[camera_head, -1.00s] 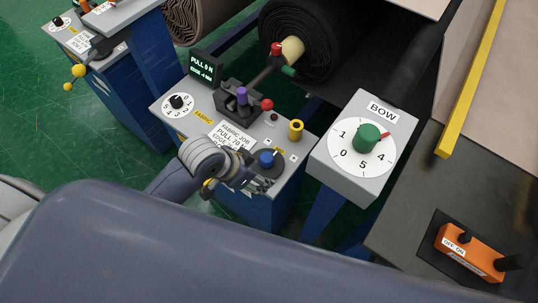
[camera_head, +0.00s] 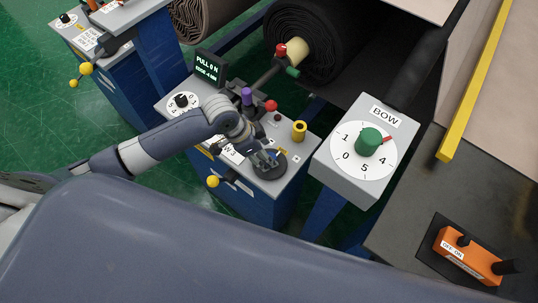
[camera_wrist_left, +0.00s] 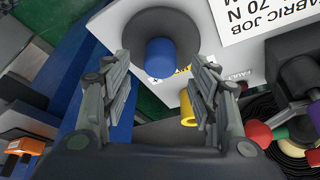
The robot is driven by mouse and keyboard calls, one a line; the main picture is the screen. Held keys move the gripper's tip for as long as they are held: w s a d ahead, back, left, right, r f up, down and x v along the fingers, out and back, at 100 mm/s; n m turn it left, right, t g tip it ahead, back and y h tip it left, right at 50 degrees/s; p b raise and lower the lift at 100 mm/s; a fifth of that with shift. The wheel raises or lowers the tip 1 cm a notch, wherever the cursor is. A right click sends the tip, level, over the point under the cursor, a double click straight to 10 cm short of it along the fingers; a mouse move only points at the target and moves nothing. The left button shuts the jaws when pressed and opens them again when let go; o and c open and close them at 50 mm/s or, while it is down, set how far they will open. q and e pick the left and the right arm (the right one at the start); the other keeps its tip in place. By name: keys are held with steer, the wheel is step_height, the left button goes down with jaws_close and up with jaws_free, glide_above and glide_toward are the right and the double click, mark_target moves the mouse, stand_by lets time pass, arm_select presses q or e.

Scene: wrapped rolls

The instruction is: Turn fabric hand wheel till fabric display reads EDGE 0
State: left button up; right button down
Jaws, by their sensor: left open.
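The fabric display (camera_head: 207,69) is a small dark screen with green text at the back of the fabric console. It appears to read PULL 0 N and EDGE -4 MM, in small text. A dark round wheel (camera_head: 270,172) with a blue knob lies at the console's front right. The blue knob (camera_wrist_left: 160,57) shows in the left wrist view, between the fingertips and beyond them. My left gripper (camera_head: 264,158) is over this wheel, its fingers open and empty, and partly covers it in the head view. My right gripper is not in view.
The console also bears a numbered dial (camera_head: 182,101), a purple knob (camera_head: 247,96), a red ball (camera_head: 271,105) and a yellow ring-topped post (camera_head: 299,131). A yellow ball (camera_head: 212,181) sticks out at its front. The BOW box (camera_head: 352,185) stands close on the right.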

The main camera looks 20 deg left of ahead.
arm_select(q)
steer(key=shift+x, duration=2.35)
steer(key=shift+r, duration=0.1)
steer(key=c, duration=1.1)
